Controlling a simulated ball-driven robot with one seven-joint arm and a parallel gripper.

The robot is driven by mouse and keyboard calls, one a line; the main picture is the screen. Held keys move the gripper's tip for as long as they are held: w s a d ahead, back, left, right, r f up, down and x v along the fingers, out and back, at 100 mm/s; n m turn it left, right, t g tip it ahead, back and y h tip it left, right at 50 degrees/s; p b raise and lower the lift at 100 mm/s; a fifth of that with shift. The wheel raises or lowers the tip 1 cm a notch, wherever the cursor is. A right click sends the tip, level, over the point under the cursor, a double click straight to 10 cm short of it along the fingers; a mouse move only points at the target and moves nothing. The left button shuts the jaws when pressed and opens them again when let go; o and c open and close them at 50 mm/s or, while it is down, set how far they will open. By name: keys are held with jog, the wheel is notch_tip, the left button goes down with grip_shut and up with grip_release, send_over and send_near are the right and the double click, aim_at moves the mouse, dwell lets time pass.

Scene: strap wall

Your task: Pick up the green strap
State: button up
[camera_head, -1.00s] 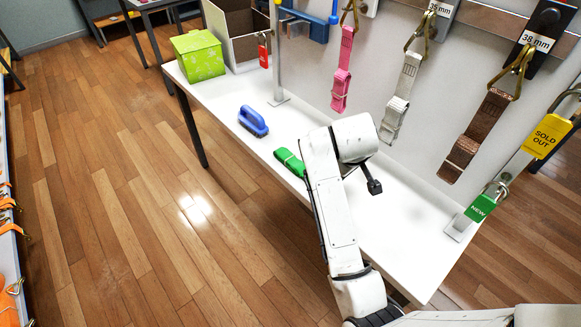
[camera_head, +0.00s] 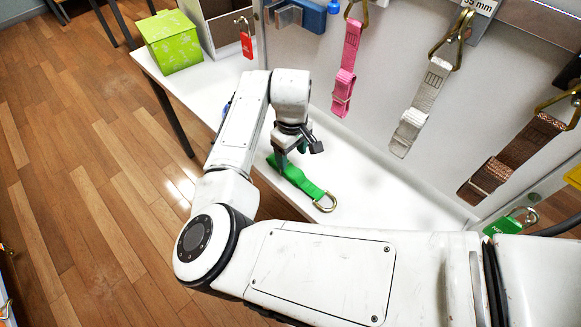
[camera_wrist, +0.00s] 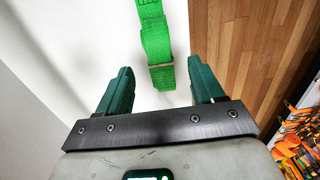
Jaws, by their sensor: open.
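The green strap (camera_head: 300,182) lies on the white table with a brass ring at its near end in the head view. My gripper (camera_head: 287,160) is above the far end of the strap, and part of the strap is hidden behind it. In the wrist view the green strap (camera_wrist: 155,38) runs down from the top edge to a folded end. My gripper (camera_wrist: 162,85) shows two dark green fingers spread wide, one on each side of the strap's line. Nothing is between the fingertips except the strap's end beyond them.
The white table (camera_head: 365,195) has clear room right of the strap. A pink strap (camera_head: 346,75), a grey strap (camera_head: 422,105) and a brown strap (camera_head: 510,160) hang on the wall behind. A green box (camera_head: 170,42) stands at the table's far left.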

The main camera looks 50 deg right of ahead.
aim_at(293, 171)
jog(key=f, duration=0.4)
jog(key=f+p, duration=0.1)
jog(key=f, duration=0.3)
jog(key=shift+s+d+f, duration=0.1)
jog(key=shift+d+f, duration=0.1)
jog(key=shift+f, duration=0.05)
jog(key=c, duration=1.1)
jog(key=shift+r, duration=0.1)
